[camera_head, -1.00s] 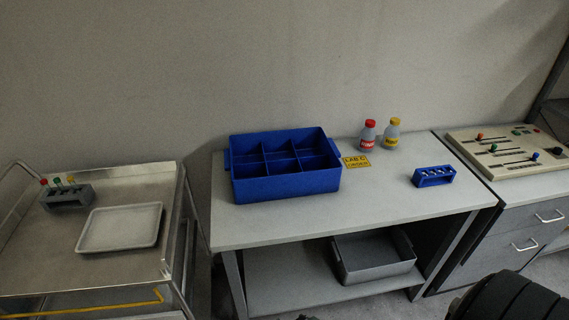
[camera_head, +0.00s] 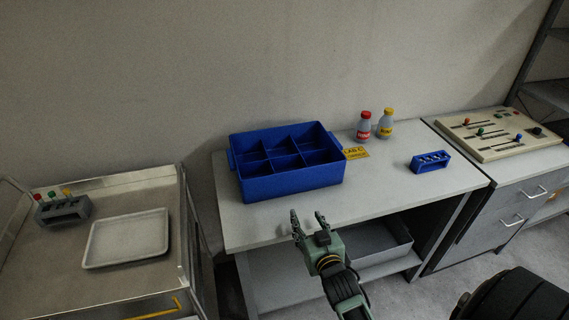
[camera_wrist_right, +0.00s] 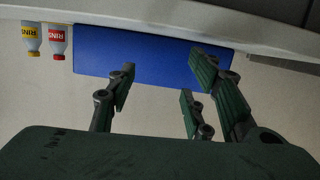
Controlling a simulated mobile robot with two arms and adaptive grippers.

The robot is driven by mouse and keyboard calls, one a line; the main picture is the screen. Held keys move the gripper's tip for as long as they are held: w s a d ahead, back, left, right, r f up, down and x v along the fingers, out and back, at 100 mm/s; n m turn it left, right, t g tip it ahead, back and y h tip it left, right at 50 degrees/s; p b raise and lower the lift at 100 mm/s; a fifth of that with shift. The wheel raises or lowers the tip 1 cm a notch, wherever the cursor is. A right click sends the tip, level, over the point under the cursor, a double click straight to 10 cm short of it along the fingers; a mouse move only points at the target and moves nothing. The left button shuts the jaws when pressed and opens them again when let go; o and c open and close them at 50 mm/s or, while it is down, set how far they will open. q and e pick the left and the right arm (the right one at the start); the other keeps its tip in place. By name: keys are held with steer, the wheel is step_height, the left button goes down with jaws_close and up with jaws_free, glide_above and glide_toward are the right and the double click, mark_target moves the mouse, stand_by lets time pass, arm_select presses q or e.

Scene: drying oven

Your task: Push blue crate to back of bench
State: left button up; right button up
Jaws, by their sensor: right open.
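The blue crate (camera_head: 292,184) stands on the left part of the bench (camera_head: 400,200), with several open, empty compartments. Its rear side is near the wall, and bench top shows in front of it. My right gripper (camera_head: 309,218) is in front of the crate at the bench's front edge, fingers apart and empty, pointing toward the crate. In the right wrist view, the crate's plain blue side (camera_wrist_right: 150,55) lies beyond the open fingers (camera_wrist_right: 165,85), with no clear contact. My left gripper is not in view.
A blue rack (camera_head: 430,162) is farther right. A grey bin (camera_head: 375,243) sits on the lower shelf. A metal cart (camera_head: 120,285) with a white tray (camera_head: 127,238) stands at left.

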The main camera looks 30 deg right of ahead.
steer(key=shift+w+d+r+t, duration=0.55)
steer(key=shift+d+t, duration=0.1)
steer(key=shift+t, duration=0.25)
steer(key=shift+w+r+t+h, duration=0.25)
steer(key=shift+w+t+h, duration=0.05)
steer(key=shift+t, duration=0.1)
steer(key=b+x, duration=0.3)
steer(key=x, duration=0.4)
steer(key=shift+f, duration=0.1)
steer(key=shift+w+d+b, duration=0.1)
steer(key=shift+w+b, duration=0.2)
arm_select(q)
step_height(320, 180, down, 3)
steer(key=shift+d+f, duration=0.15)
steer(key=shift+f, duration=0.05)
arm_select(e)
steer(key=shift+w, duration=0.15)
